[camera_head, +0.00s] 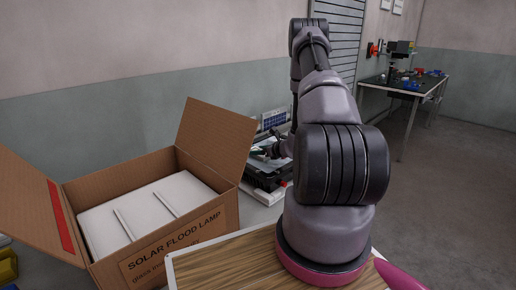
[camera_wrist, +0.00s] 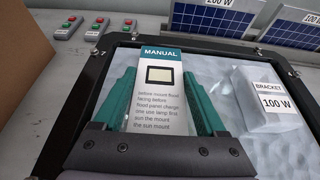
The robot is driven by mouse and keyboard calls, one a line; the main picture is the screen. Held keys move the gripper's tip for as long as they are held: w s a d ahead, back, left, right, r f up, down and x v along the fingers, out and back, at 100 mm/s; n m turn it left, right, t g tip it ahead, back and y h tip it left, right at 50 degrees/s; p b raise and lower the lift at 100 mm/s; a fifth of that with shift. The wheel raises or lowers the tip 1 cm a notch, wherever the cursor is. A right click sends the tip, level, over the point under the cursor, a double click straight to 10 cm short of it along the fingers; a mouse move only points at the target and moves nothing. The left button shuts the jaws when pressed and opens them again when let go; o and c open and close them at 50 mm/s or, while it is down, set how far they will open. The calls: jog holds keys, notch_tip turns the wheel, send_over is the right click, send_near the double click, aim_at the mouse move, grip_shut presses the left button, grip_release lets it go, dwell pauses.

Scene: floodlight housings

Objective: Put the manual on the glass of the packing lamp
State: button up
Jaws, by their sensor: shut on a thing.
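The manual (camera_wrist: 160,100) is a narrow white leaflet with a teal "MANUAL" heading. My gripper (camera_wrist: 158,78) has its green fingers closed on the manual's two long sides. The packing lamp (camera_wrist: 88,92) has a black frame around a pale glass (camera_wrist: 225,72), and the manual is over this glass. I cannot tell whether the manual touches it.
An open carton (camera_head: 165,245) marked "SOLAR FLOOD LAMP" with white foam stands left of the lamp. Solar panels (camera_wrist: 221,18) stand behind the lamp. Button boxes (camera_wrist: 68,27) sit at the back left. A wooden board (camera_head: 225,262) is in front. A workbench (camera_head: 405,88) stands far right.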

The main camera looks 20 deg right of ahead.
jog(key=shift+f, duration=0.15)
jog(key=o, duration=1.3)
jog(key=v, duration=1)
jog(key=shift+s+d+r, duration=0.15)
jog(key=shift+s+r, duration=0.1)
jog(key=shift+s, duration=0.1)
